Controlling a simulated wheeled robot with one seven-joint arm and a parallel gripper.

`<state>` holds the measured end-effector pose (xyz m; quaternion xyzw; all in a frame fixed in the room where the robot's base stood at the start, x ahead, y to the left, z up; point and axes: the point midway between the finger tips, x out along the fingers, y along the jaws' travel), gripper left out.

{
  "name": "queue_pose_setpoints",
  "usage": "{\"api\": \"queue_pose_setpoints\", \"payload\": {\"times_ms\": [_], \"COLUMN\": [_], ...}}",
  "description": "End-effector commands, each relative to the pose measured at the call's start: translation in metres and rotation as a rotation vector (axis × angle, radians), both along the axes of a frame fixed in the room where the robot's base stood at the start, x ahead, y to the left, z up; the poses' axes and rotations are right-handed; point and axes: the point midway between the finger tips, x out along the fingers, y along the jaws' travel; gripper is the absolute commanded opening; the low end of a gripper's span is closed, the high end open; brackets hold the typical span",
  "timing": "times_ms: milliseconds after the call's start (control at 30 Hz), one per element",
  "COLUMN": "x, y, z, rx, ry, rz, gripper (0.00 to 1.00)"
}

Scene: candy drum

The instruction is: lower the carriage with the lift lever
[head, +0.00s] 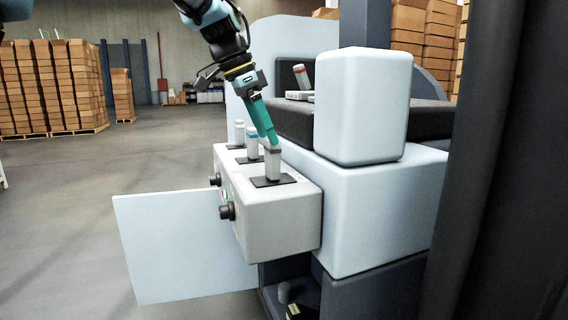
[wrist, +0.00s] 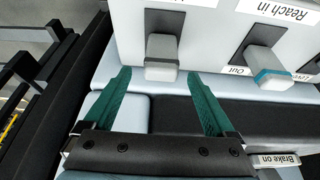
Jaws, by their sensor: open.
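A grey control box (head: 270,222) carries a row of upright levers. The nearest lever (head: 273,164) has a dark grey band and stands in a black slot; in the wrist view its knob (wrist: 162,57) shows between my fingertips. Its label is not readable, so I cannot confirm it is the lift lever. The middle lever (head: 252,146) has a teal band; beside it in the wrist view (wrist: 266,68) are the words "Reach in" and "Out". My gripper (head: 270,134) has teal fingers, open on either side of the nearest lever's top. The carriage is not identifiable in view.
A red-banded lever (head: 301,76) stands behind, and a "Brake on" label (wrist: 275,160) shows in the wrist view. A pale rounded block (head: 362,105) stands right of the levers. A flat white panel (head: 180,245) juts out left. Open floor lies further left.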

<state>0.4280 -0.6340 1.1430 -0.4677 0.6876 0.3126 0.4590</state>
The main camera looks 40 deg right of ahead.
Motion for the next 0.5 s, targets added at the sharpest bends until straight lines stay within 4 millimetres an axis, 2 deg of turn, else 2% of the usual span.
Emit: {"api": "queue_pose_setpoints", "payload": {"times_ms": [300,500], "x": [-0.009,-0.011], "y": [-0.02,-0.028], "z": [-0.054,-0.073], "rx": [0.003,0.002], "ry": [0.0,0.0], "rz": [0.001,0.002], "gripper": [0.9,0.9]}}
